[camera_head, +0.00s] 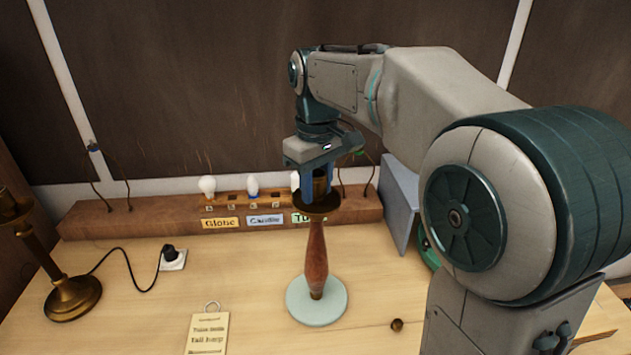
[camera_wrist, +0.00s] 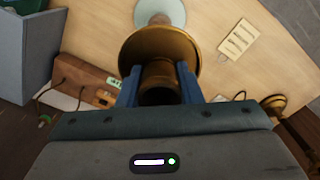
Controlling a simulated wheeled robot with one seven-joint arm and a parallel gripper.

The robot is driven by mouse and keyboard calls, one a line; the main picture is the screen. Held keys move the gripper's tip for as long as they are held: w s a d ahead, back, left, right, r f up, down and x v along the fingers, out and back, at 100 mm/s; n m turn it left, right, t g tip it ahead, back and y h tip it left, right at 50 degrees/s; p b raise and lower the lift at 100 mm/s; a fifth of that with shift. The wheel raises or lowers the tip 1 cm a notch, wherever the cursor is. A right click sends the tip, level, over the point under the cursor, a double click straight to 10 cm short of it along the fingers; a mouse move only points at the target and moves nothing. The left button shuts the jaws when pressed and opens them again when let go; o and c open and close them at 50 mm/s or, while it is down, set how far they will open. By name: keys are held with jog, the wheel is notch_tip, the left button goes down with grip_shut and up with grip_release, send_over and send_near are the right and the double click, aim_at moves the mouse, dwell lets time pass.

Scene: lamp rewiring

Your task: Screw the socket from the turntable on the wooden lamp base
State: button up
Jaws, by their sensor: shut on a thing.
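The wooden lamp base (camera_head: 316,262) stands upright as a reddish turned stem on a pale round foot (camera_head: 330,305). A brass socket (camera_head: 320,186) with a wide brass dish (camera_head: 317,208) sits at the top of the stem. My gripper (camera_head: 307,190) points down and is shut on the socket, one blue finger on either side. In the wrist view the gripper (camera_wrist: 160,92) holds the socket (camera_wrist: 158,78) above the brass dish (camera_wrist: 158,46). The joint between dish and stem is too small to judge. I cannot make out the turntable for certain.
A wooden rack (camera_head: 150,215) with bulbs and labels stands along the back. A brass lamp (camera_head: 70,295) with a cord to a white outlet (camera_head: 173,259) is at left. A paper tag (camera_head: 207,332) lies in front. A grey box (camera_head: 398,200) stands behind my arm.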

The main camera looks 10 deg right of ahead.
jog(key=shift+m, duration=1.4)
jog(key=shift+m+p, duration=0.35)
jog(key=shift+m, duration=0.85)
jog(key=m, duration=0.4)
jog(key=shift+m, duration=0.8)
jog(key=m+p, duration=0.1)
jog(key=m, duration=0.1)
jog(key=shift+m, duration=0.4)
jog(key=m, duration=0.5)
